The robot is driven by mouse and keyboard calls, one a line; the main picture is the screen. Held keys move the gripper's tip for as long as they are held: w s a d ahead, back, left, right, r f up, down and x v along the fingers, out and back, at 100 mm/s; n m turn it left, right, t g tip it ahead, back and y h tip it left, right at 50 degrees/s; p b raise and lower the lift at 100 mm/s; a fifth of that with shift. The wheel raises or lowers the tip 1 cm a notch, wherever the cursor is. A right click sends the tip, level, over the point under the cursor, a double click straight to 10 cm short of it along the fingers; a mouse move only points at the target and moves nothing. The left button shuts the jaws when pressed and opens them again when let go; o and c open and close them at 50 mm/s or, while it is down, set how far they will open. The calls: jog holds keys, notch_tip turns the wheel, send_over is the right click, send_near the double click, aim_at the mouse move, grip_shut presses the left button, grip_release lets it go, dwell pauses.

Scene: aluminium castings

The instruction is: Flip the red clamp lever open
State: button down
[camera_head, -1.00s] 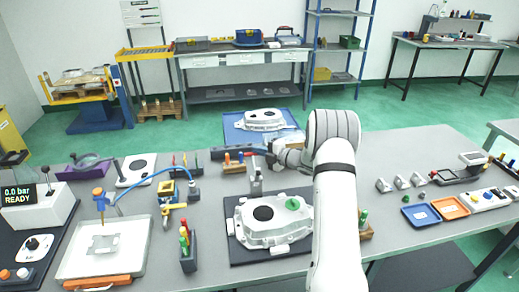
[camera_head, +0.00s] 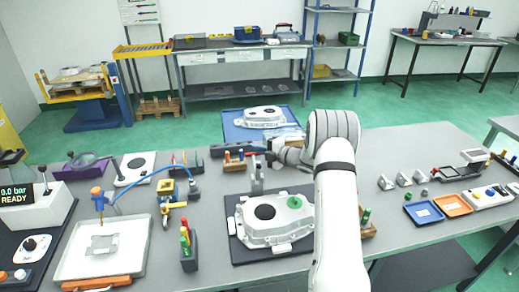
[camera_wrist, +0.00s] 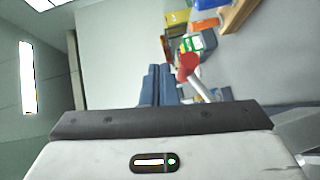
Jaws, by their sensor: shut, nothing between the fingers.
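The clamp (camera_head: 256,178) stands upright as a grey post at the back edge of the dark mat, behind the casting (camera_head: 272,218). The red end of its lever (camera_head: 252,154) shows at the post's top in the head view. In the wrist view the red knob (camera_wrist: 188,62) sits on a pale rod slanting down to the right. My gripper (camera_wrist: 157,72) is shut and empty, its two blue-grey fingers side by side. Their tips lie just left of the red knob; I cannot tell whether they touch it. In the head view my arm covers the casting's right side.
A blue tray (camera_head: 232,132) with another casting stands behind my gripper. A block with coloured handles (camera_head: 188,250) stands left of the mat. Small blue (camera_head: 424,213) and orange (camera_head: 453,205) trays lie to the right.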

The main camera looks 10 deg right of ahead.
jog(key=s+d+r, duration=0.4)
jog(key=d+r, duration=0.3)
jog(key=r, duration=0.3)
jog(key=shift+s, duration=0.35)
